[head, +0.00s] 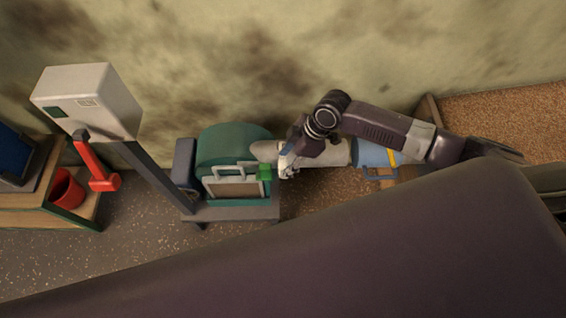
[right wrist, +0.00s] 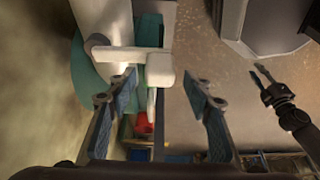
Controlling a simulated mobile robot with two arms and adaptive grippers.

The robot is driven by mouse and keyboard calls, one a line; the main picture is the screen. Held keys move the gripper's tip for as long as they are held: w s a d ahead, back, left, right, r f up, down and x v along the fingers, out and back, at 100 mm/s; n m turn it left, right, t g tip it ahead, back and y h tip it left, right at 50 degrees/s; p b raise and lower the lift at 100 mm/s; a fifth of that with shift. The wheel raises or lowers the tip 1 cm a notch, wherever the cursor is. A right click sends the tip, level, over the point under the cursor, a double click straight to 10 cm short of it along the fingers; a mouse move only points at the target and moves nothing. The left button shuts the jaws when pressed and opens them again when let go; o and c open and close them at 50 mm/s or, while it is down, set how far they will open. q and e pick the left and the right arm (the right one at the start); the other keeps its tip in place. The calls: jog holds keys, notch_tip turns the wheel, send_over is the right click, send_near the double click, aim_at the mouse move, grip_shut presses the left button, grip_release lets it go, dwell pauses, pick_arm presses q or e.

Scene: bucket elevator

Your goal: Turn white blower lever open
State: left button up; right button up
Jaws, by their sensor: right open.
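The white blower pipe (head: 325,155) lies sideways between the green rounded housing (head: 228,145) and a blue section (head: 372,155). My right gripper (head: 285,165) is over the pipe's left end and partly hides it. In the right wrist view the white lever (right wrist: 125,54) sticks out from the white pipe (right wrist: 105,18) to a blocky end (right wrist: 160,70). That end shows between and beyond the open fingers of my right gripper (right wrist: 157,98), with no clear contact. A dark gripper, apparently my left (right wrist: 264,78), shows at the right; its opening is too small to judge.
A grey box on a post (head: 90,98) with a red handle (head: 95,165) stands left of the housing. A red bucket (head: 67,190) sits at the far left near a wooden table (head: 30,207). A tray of brown grains (head: 500,115) is at the right. The wall is close behind.

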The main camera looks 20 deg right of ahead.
jog(key=shift+x, duration=1.15)
grip_shut()
